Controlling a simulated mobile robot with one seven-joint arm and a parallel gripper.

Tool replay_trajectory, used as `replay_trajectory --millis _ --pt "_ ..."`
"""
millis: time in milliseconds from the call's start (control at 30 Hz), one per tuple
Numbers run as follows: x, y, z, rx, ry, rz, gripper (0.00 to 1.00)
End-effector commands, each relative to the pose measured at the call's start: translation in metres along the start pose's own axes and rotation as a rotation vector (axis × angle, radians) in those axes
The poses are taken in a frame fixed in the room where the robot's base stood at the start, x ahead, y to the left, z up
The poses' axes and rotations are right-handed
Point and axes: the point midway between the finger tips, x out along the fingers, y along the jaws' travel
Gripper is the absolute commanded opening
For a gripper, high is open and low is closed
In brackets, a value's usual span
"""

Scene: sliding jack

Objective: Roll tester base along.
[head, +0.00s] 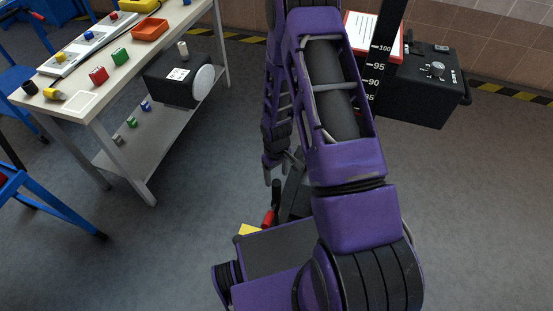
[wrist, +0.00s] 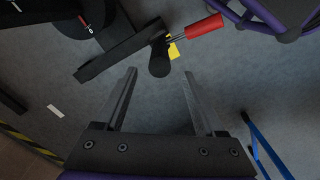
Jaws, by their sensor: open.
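A black box (head: 425,85) with a knob and dial on top stands on the floor at the right in the head view. A dark upright scale (head: 382,55) with white numbers rises beside it. Much of the scale's lower part is hidden behind my arm. My gripper (head: 278,172) is open and empty, pointing down in mid-picture. A dark bar (head: 294,188) shows below it, partly hidden by my arm. A red handle (head: 267,218) is near the bar's lower end. In the wrist view, the bar (wrist: 120,50), a black cylinder (wrist: 160,62) and the red handle (wrist: 204,27) lie beyond my open fingertips (wrist: 160,73).
A workbench (head: 110,85) with coloured parts and a lower shelf stands at the left. A black device with a white disc (head: 203,82) is by its right end. Blue frames (head: 50,205) stand at the left edge. Grey floor (head: 180,225) between bench and arm is clear.

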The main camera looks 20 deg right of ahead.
Motion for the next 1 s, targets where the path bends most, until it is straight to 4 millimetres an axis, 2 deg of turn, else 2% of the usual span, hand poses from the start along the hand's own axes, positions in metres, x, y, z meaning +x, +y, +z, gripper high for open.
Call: replay_trajectory --millis 33,200,400,1000 --pt "-0.016 0.001 -0.001 0.001 0.004 0.001 0.72" --pt "-0.051 0.001 -0.001 0.002 0.003 0.001 0.72" --pt "-0.073 0.000 0.000 0.000 0.001 0.000 0.72" --pt "-0.078 0.000 0.000 0.000 -0.001 0.000 0.72"
